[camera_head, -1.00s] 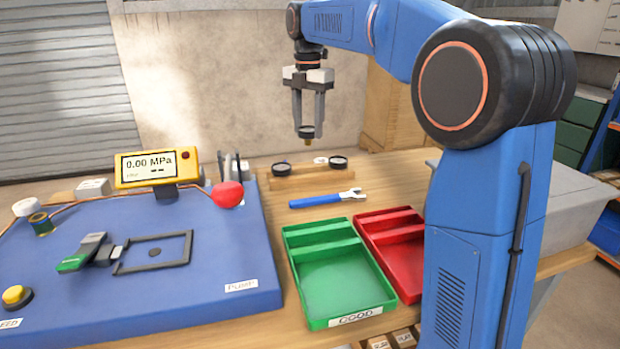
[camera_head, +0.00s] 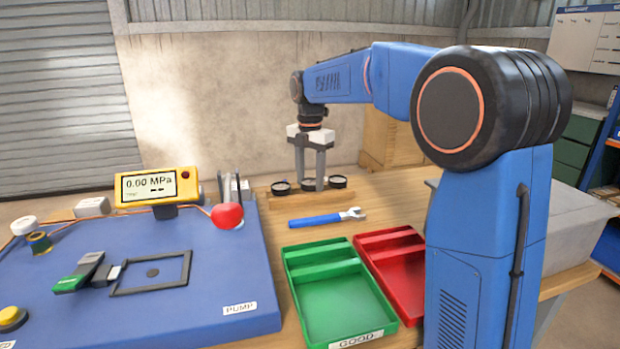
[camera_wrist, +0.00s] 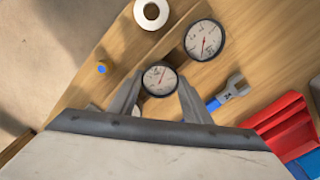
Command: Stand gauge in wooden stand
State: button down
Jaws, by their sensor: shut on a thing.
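The wooden stand (camera_head: 290,202) lies at the back of the bench. A round gauge (camera_head: 281,187) stands at its left end and another gauge (camera_head: 337,182) at its right end; the right one also shows in the wrist view (camera_wrist: 205,40). My gripper (camera_head: 310,184) points down between them, shut on a third gauge (camera_wrist: 160,79) with a white dial and black rim. The held gauge is upright, dial up, at about the height of the other two. Its lower stem is hidden, so I cannot tell whether it sits in the stand.
A blue-handled wrench (camera_head: 327,218) lies in front of the stand. A green tray (camera_head: 340,331) and a red tray (camera_head: 405,232) are nearer. The blue pump bench (camera_head: 190,315) with a yellow display (camera_head: 157,187) fills the left. A white ring (camera_wrist: 151,13) lies behind the stand.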

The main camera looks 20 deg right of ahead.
aim_at(310, 181)
jog(key=shift+f, duration=0.15)
jog(key=c, duration=0.9)
grip_release()
jog(key=shift+c, duration=0.2)
notch_tip(310, 181, up, 12)
jog(key=shift+r, duration=0.2)
